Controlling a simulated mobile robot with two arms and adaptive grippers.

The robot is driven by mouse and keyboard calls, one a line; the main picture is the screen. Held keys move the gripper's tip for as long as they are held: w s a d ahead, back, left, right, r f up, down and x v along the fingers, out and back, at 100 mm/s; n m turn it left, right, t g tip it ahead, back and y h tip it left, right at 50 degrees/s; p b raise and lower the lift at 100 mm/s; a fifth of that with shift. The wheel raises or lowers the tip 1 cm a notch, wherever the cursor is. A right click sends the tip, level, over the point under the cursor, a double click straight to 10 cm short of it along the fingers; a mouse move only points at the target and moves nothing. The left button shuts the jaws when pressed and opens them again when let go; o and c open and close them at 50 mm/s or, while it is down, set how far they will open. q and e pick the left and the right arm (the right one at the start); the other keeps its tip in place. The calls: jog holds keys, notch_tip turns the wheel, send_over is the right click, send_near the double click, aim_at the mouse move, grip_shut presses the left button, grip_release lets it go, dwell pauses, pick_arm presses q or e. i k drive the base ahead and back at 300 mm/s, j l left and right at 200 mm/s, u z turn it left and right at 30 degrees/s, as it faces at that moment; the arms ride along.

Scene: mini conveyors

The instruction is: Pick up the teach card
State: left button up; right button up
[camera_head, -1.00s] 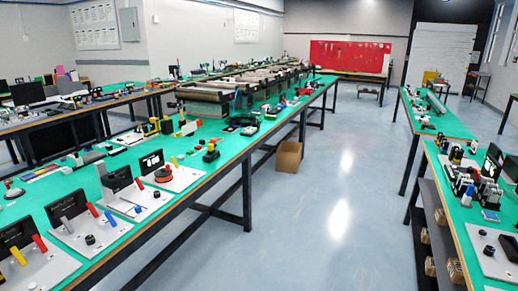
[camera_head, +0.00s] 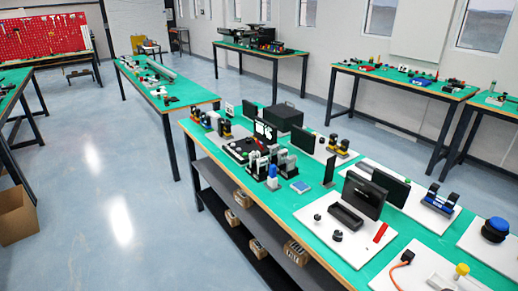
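I cannot pick out the teach card for certain at this distance. On the near green-topped bench (camera_head: 318,203) stand a black upright panel with white marks (camera_head: 263,131) and a small pale upright card (camera_head: 229,109). A small flat blue square piece (camera_head: 300,187) lies on the bench top. Several black upright panels stand on white plates, one of them a large dark panel (camera_head: 364,196). Neither of my grippers is in view.
Cardboard boxes (camera_head: 297,252) sit on the shelf under the near bench. Another green-topped bench (camera_head: 190,92) stands beyond it on the left, with more along the windows. A cardboard box (camera_head: 15,215) stands on the floor at left. The floor (camera_head: 120,180) between the benches is clear.

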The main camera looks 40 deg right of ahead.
aim_at(261, 163)
jog(key=i, duration=2.45)
jog(key=i+z, duration=0.5)
jog(key=i+j+z, duration=0.15)
jog(key=z, duration=0.3)
jog(key=i+j+z, duration=0.3)
jog(key=z, duration=0.2)
jog(key=i, duration=0.1)
